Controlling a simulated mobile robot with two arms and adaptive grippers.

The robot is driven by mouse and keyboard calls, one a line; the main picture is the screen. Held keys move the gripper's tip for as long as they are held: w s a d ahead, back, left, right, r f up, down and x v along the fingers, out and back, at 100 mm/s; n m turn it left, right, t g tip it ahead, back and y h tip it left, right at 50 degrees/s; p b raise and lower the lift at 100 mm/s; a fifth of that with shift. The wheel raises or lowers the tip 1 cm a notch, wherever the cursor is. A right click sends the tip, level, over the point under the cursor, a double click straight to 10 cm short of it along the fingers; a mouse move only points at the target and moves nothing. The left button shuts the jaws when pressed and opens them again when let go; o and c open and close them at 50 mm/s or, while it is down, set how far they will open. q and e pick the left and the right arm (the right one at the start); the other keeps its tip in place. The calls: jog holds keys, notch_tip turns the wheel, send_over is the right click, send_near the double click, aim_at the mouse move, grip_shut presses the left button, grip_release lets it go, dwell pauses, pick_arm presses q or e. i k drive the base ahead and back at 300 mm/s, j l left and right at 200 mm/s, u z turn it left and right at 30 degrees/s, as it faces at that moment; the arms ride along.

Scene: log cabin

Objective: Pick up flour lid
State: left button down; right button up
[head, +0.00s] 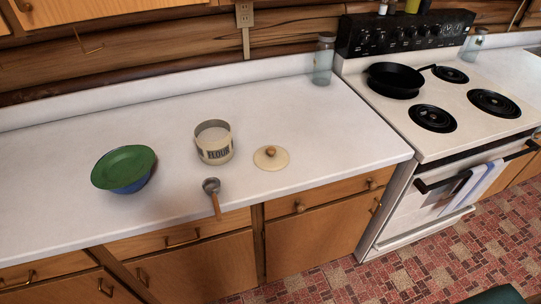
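The flour lid (271,158) is a round cream disc with a brown wooden knob on top. It lies flat on the white counter in the head view, knob up. Just left of it stands the flour canister (215,152), open at the top, with pale contents and a "FLOUR" label. The lid and the canister are apart. Neither of my grippers shows in this view.
A scoop with a wooden handle (213,195) lies at the counter's front edge. A green plate (123,166) rests tilted on a blue bowl. A glass jar (323,60) stands by the stove (452,132), which carries a black pan (394,82). The counter (330,130) right of the lid is clear.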

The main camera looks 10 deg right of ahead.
aim_at(268, 158)
jog(key=i+j+z, duration=0.15)
jog(key=j, duration=0.25)
jog(key=i+j+z, duration=0.15)
jog(key=j, duration=0.25)
jog(key=i+j+z, duration=0.2)
jog(key=j, duration=0.2)
jog(key=k, duration=0.1)
